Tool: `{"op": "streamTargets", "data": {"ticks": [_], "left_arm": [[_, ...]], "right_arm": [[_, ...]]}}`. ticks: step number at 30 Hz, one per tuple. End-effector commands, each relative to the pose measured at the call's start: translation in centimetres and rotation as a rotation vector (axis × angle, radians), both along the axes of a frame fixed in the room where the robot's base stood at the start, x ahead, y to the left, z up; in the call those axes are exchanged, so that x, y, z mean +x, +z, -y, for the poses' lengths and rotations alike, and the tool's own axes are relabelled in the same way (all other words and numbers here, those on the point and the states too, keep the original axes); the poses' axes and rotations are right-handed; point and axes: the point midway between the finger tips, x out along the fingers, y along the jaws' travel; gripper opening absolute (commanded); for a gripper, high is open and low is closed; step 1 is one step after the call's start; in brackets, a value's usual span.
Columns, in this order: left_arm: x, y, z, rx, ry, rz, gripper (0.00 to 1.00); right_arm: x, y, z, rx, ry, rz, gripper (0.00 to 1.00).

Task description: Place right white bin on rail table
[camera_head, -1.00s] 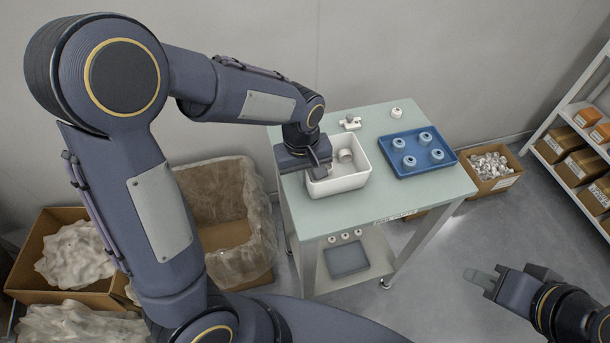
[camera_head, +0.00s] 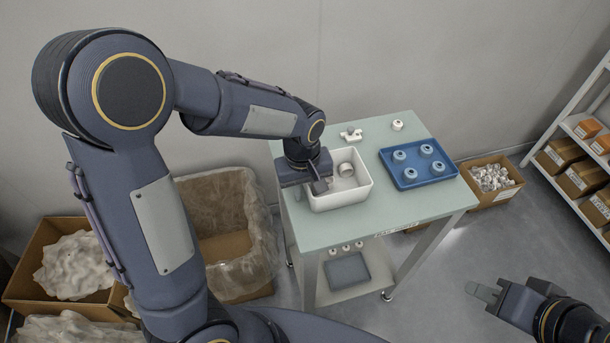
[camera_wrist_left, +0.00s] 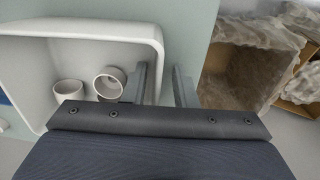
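The white bin (camera_head: 345,199) stands on the pale green table top (camera_head: 420,206), near its left side. It also shows in the left wrist view (camera_wrist_left: 75,30), with two white round caps (camera_wrist_left: 109,83) inside. My left gripper (camera_head: 324,184) is at the bin's left wall. In the left wrist view the left gripper's (camera_wrist_left: 163,85) fingers are apart, one over the bin's inside and one outside the wall, with a gap left beside the wall. My right gripper (camera_head: 484,289) hangs at the lower right, away from the table; its finger gap is unclear. No separate rail table is identifiable.
A blue tray (camera_head: 414,183) with several white-blue caps lies to the bin's right. Small white parts (camera_head: 351,135) stand behind the bin. Lined cardboard boxes (camera_head: 238,245) are on the floor at left. A parts box (camera_head: 480,195) and shelf (camera_head: 570,140) are at right.

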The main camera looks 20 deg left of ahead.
Motion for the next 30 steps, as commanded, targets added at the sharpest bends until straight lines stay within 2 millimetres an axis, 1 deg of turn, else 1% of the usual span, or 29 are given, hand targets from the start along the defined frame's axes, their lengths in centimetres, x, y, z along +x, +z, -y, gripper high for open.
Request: {"op": "streamTargets", "data": {"ticks": [5,9,12,15,19,25,28,29,30], "left_arm": [[0.0,3.2,-0.1,-0.004,0.0,0.007,0.25],[-0.1,6.4,-0.2,-0.004,0.0,0.007,0.25],[-0.2,8.4,-0.3,-0.003,0.0,0.007,0.25],[-0.3,10.0,-0.4,-0.002,0.0,0.005,0.25],[-0.3,11.3,-0.4,-0.002,0.0,0.004,0.25],[-0.6,11.9,-0.7,-0.008,-0.003,0.004,0.25],[-1.8,12.3,-1.8,-0.05,-0.026,0.022,0.25],[-2.4,12.5,-2.3,-0.071,-0.04,0.035,0.25],[-3.5,12.8,-3.1,-0.103,-0.064,0.054,0.25]], "right_arm": [[0.0,0.3,0.0,0.0,0.0,0.0,0.29],[0.0,0.5,0.0,0.0,0.0,0.0,0.29],[0.0,0.6,0.0,0.0,0.0,0.0,0.29],[0.0,0.7,0.0,0.0,0.0,0.0,0.29],[0.0,0.8,0.0,0.0,0.0,0.0,0.29],[0.0,0.8,0.0,0.0,0.0,0.0,0.29],[0.0,0.8,0.0,0.0,0.0,0.0,0.29],[0.0,0.8,0.0,0.0,0.0,0.0,0.29],[0.0,0.8,0.0,0.0,0.0,0.0,0.29]]}}
